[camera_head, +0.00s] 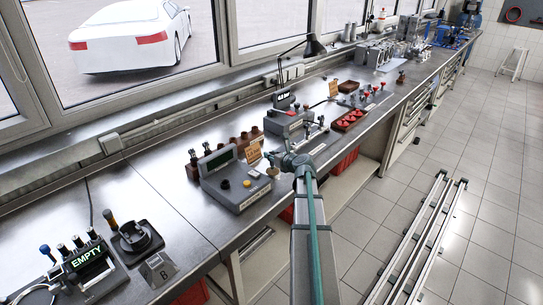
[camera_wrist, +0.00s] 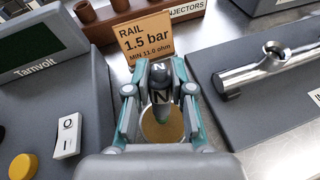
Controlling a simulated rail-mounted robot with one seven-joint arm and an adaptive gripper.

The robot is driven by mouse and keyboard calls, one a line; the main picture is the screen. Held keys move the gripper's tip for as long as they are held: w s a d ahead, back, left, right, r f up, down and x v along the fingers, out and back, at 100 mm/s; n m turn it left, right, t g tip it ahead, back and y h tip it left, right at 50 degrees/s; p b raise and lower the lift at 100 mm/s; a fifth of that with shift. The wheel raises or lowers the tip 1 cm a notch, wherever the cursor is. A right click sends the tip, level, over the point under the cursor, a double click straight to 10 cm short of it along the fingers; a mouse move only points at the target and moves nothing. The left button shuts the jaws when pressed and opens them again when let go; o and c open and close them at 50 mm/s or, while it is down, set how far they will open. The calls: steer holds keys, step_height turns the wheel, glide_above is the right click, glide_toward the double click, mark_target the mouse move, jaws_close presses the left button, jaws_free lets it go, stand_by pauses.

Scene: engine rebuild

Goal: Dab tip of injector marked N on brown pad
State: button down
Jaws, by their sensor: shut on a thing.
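My gripper (camera_wrist: 160,92) is shut on a dark grey injector (camera_wrist: 159,72) marked N in the wrist view. The injector sits between the two teal-and-grey fingers, with its narrow lower end pointing down. The round brown pad (camera_wrist: 155,127) lies directly below and behind that end. I cannot tell whether the tip touches the pad. In the head view my gripper (camera_head: 291,161) is over the bench beside the tester, and the pad (camera_head: 272,172) shows just left of it. The injector is too small to make out there.
A grey tester (camera_head: 233,182) with a display and a yellow button stands left of my gripper. An orange sign (camera_wrist: 146,38) reading "RAIL 1.5 bar" stands behind. A metal rail (camera_wrist: 268,70) on a grey block is to the right. Brown injector holders (camera_wrist: 115,20) are at the back.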

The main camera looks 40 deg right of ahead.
steer(key=shift+f, duration=0.3)
stand_by(0.6)
steer(key=shift+r+p, duration=3)
steer(key=shift+r, duration=0.5)
